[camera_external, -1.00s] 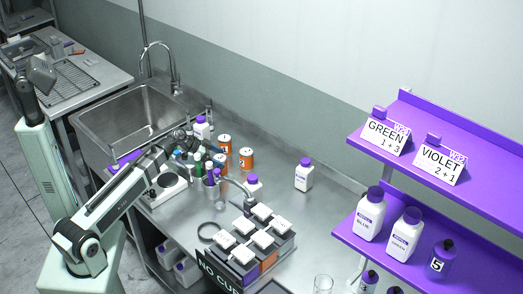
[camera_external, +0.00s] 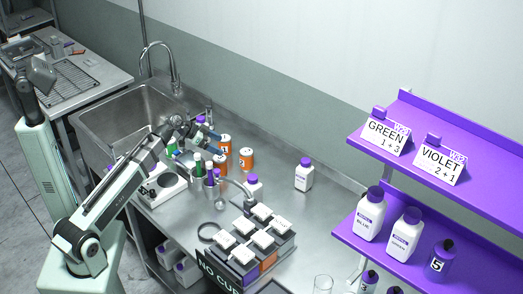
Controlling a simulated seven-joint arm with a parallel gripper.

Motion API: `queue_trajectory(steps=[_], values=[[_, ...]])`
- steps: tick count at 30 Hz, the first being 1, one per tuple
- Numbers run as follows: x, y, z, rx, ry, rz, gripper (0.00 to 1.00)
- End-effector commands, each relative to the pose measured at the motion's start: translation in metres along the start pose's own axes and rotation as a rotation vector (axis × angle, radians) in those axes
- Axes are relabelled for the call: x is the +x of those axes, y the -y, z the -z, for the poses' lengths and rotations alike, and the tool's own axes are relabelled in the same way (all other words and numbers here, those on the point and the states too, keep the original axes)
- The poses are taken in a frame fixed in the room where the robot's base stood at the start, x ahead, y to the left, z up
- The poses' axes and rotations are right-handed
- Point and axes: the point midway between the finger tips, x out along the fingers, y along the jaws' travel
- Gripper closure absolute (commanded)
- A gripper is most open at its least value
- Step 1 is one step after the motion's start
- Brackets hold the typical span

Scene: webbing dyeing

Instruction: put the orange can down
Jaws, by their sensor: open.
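Several orange cans with white-and-black labels stand upright close together on the steel counter: one at the back (camera_external: 225,142), one to the right (camera_external: 246,158) and one in front (camera_external: 220,162), partly hidden by things before it. My gripper (camera_external: 208,131) is open, just left of and above the back can. Its fingers are small and dark in this view, and I see no can between them. I cannot tell whether a finger touches the back can.
Marker-like bottles and a cup (camera_external: 211,190) stand in front of the cans. A rack of white-lidded blocks (camera_external: 262,236) and a sink (camera_external: 128,112) flank the area. Bare counter lies right of the cans.

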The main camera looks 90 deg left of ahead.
Motion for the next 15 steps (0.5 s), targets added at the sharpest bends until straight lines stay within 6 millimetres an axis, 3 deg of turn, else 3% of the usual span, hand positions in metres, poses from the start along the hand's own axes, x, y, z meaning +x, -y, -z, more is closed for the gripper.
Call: queue_trajectory(steps=[8, 15], values=[[0.001, -0.002, 0.002, 0.003, -0.001, -0.003, 0.08], [-0.003, -0.009, 0.036, 0.047, -0.022, -0.003, 0.08]])
